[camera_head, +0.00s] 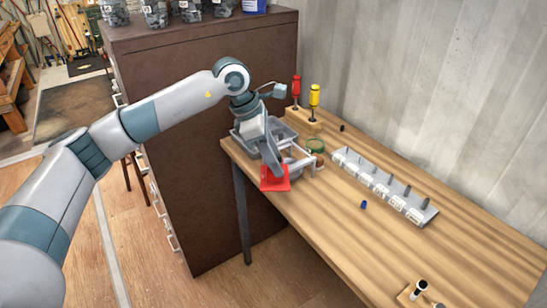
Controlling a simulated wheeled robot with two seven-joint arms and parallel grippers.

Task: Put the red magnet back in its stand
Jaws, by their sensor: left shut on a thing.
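My left gripper (274,162) reaches over the table's near left corner and points down. It is shut on a red square piece (275,179), which I take to be the red magnet. The red piece shows at the table's left edge; I cannot tell whether it touches the tabletop. The gripper hides its upper part. A long grey rack (384,186) with upright pegs and white labels lies to the right on the table. I cannot tell which thing is the magnet's stand. My right gripper is not in view.
A grey tray (238,136) lies behind my gripper. A red screwdriver (296,88) and a yellow one (314,96) stand in a wooden block. A brown cabinet (185,200) stands left.

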